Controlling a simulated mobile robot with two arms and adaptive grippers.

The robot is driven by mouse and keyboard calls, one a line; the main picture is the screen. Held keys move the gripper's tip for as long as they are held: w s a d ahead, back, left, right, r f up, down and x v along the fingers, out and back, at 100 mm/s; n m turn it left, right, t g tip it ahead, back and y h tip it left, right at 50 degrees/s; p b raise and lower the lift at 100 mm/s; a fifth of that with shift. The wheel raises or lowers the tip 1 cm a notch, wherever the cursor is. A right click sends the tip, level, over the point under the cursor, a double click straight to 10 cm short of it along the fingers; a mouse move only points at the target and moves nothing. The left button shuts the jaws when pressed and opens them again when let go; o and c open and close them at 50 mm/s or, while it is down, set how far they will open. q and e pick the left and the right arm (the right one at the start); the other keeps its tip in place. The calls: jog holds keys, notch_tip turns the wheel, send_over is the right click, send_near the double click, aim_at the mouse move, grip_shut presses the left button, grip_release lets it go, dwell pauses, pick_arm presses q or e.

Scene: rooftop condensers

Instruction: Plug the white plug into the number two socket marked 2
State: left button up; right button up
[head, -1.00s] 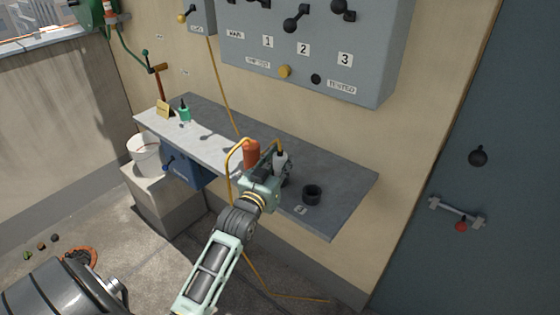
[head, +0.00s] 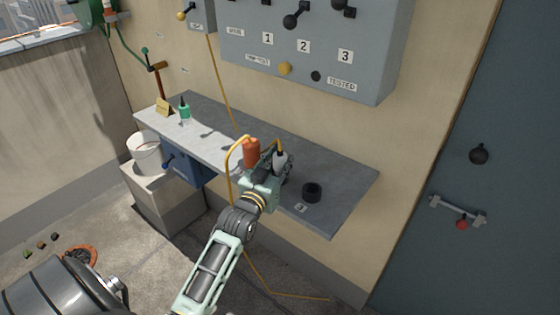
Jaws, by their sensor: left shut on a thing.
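The white plug (head: 280,160) stands at my left gripper (head: 270,178), above the grey shelf (head: 345,178). It has a dark upper end with a yellow cable. My left gripper is shut on it; the fingers and the plug's lower end are mostly hidden. An orange plug-like body (head: 251,153) with a yellow cable stands just left of it. A black round socket (head: 312,192) sits on the shelf to the right of the gripper, with a small tag (head: 300,207) too small to read. A dark part behind the gripper is mostly hidden. My right gripper is not in view.
A grey wall panel (head: 310,50) above carries labels 1, 2 and 3 and black levers. A green bottle (head: 184,110) and a yellow card (head: 163,108) stand at the shelf's left end. A white bucket (head: 146,155) is below. The shelf's right end is clear.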

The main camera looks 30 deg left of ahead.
pick_arm(q)
jog(key=shift+s+f, duration=0.1)
jog(key=shift+f, duration=0.7)
jog(key=o, duration=0.8)
jog(key=shift+d, duration=0.1)
jog(key=o, duration=0.5)
jog(key=shift+d, duration=0.15)
jog(key=shift+s+f, duration=0.1)
jog(key=shift+s, duration=0.45)
jog(key=s, duration=0.3)
jog(key=s+d+r, duration=0.1)
jog(key=s, duration=0.3)
jog(key=s+d, duration=0.1)
jog(key=s, duration=0.2)
jog(key=shift+s+d+r, duration=0.15)
jog(key=shift+s+r, duration=0.05)
jog(key=shift+s, duration=0.05)
